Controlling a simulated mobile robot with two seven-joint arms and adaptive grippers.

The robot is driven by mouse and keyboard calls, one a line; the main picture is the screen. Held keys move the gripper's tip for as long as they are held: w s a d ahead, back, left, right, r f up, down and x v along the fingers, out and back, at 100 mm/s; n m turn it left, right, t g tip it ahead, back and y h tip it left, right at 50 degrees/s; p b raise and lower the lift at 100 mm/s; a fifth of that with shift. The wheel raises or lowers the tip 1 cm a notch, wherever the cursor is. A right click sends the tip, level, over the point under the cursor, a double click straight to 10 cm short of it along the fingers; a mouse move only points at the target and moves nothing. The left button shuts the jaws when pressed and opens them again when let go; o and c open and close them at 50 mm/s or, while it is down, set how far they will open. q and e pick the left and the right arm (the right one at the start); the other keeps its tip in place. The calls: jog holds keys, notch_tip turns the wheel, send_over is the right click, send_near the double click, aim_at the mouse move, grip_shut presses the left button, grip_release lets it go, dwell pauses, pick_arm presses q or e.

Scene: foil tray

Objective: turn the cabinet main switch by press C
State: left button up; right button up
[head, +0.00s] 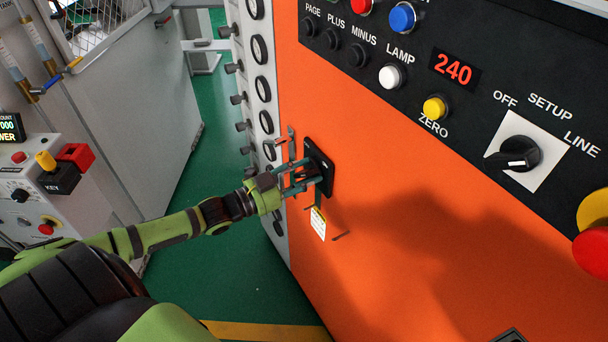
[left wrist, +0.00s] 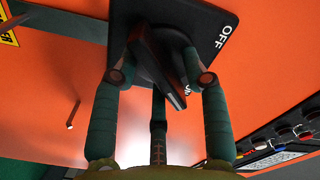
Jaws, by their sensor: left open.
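The cabinet main switch is a black plate (head: 326,168) on the orange cabinet front, with the word OFF at its corner. In the left wrist view, the plate (left wrist: 222,22) carries a black rotary handle (left wrist: 160,68). My left gripper (head: 303,183) is at the switch, its green fingers pointing at the cabinet. In the left wrist view, the open fingers (left wrist: 163,62) stand on both sides of the handle. I cannot tell whether they touch it. The fingers partly hide the plate's lettering. My right gripper is not in view.
A black control panel (head: 448,107) has buttons, a 240 display (head: 455,69) and an OFF/SETUP/LINE knob (head: 515,154). A tag (head: 318,224) hangs below the main switch. A red emergency button (head: 592,250) is at right. Green floor (head: 230,270) lies left of the cabinet.

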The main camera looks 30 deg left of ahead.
pick_arm(q)
grip_shut()
jog(key=shift+r+n, duration=0.1)
jog(key=shift+n, duration=0.2)
jog(key=shift+r+n+p, duration=0.1)
jog(key=shift+n+p, duration=0.6)
jog(key=shift+n, duration=0.3)
jog(key=n+p, duration=0.1)
jog(key=n, duration=0.2)
jog(key=shift+n, duration=0.3)
jog(key=n+p, duration=0.1)
jog(key=n, duration=0.4)
jog(key=shift+a+r+n, duration=0.1)
jog(key=shift+a+n, duration=0.05)
jog(key=shift+n, duration=0.15)
jog(key=n, duration=0.5)
jog(key=shift+a+n, duration=0.1)
jog(key=shift+n, duration=0.6)
